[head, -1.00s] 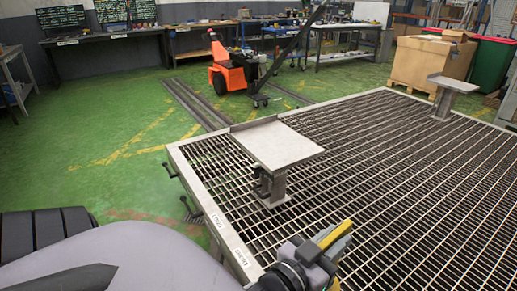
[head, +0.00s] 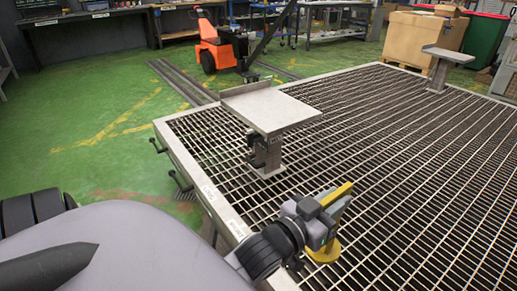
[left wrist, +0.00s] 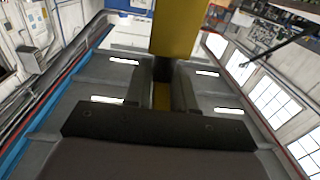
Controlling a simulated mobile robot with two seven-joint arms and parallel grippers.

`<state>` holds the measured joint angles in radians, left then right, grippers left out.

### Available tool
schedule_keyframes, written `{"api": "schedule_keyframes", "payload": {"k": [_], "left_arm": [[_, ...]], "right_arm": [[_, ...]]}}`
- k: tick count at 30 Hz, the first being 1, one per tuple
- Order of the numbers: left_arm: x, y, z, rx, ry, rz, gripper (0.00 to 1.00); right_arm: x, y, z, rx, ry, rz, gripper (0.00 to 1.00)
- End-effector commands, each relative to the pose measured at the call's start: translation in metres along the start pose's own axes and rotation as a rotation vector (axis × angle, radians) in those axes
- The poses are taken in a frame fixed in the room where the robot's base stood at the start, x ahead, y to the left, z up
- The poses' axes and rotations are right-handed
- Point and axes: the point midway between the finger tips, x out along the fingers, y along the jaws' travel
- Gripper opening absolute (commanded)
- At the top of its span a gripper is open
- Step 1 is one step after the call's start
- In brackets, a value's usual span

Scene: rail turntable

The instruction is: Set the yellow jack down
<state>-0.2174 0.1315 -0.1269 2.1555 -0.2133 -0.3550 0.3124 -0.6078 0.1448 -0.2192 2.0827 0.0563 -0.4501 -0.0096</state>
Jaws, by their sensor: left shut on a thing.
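The yellow jack (head: 338,194) is in my left gripper (head: 326,208), over the near part of the metal grating table (head: 184,170). Its round yellow base (head: 324,252) shows below the gripper, and my gripper hides part of its middle. I cannot tell whether the base touches the grating. In the left wrist view the jack's yellow body (left wrist: 180,28) fills the top middle, and the dark fingers of the left gripper (left wrist: 162,90) are closed on a yellow part of it. My right gripper is not in view.
A flat steel plate on a post (head: 270,109) stands on the grating beyond the gripper. A second plate stand (head: 447,55) is at the far right. The grating between and right of them is clear. An orange truck (head: 215,48) stands on the green floor behind.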

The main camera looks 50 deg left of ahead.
Motion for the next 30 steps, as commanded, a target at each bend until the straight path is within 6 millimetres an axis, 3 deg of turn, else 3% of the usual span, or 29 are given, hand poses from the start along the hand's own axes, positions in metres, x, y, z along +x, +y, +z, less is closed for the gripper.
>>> {"api": "schedule_keyframes", "payload": {"k": [3,18,30], "left_arm": [[0.007,-0.003,0.02,0.002,0.009,0.011,0.0],[0.033,-0.02,0.079,0.007,0.005,0.043,0.0],[0.049,-0.033,0.11,0.013,0.0,0.056,0.0]], "right_arm": [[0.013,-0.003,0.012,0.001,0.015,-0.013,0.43],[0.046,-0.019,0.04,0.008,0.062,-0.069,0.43],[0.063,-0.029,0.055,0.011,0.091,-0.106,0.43]]}}
